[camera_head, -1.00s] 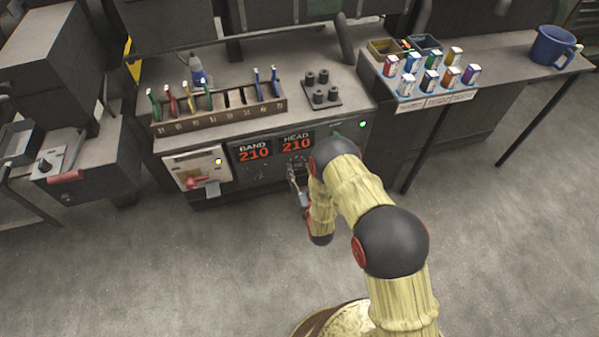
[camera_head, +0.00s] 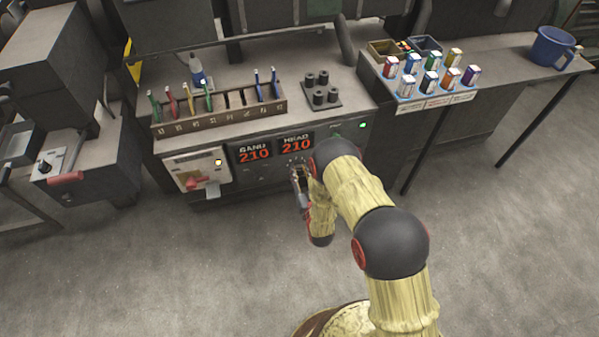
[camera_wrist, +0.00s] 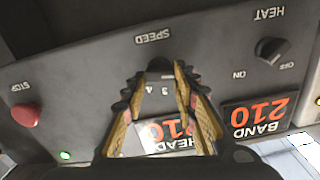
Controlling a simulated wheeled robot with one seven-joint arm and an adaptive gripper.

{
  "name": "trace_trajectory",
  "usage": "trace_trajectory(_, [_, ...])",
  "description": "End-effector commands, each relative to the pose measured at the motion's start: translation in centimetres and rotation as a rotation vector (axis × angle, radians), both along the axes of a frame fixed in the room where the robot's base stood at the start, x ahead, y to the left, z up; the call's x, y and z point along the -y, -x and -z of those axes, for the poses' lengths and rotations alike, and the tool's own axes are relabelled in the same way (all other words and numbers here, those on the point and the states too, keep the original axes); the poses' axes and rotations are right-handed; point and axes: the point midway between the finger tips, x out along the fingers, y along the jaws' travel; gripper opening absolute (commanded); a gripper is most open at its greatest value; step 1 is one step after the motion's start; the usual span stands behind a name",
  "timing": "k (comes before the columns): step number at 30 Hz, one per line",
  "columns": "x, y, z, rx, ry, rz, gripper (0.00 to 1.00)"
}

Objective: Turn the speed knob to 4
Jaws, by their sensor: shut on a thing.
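The dark speed knob (camera_wrist: 159,66) is on the machine's front panel below the SPEED label in the upside-down wrist view. My gripper (camera_wrist: 160,74) is shut on the knob, with one finger on each side. Dial marks 3 and 4 show between the fingers. The knob's pointer is not clear, so I cannot tell its setting. In the head view my gripper (camera_head: 300,183) is at the panel under the HEAD display, and my arm hides part of that area.
In the wrist view a HEAT knob (camera_wrist: 270,51) is on the right, and a red STOP button (camera_wrist: 27,115) is on the left. The HEAD display (camera_wrist: 168,135) and BAND display (camera_wrist: 256,116) both read 210. A side table (camera_head: 500,85) stands right of the machine.

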Motion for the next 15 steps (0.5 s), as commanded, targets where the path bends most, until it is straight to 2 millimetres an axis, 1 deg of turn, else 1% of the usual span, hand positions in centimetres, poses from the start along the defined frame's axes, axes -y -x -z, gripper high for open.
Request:
trace_trajectory(8, [0.01,0.00,0.03,-0.007,-0.023,0.000,0.03])
trace_trajectory(15, [0.06,-0.09,0.01,-0.037,-0.134,0.000,0.03])
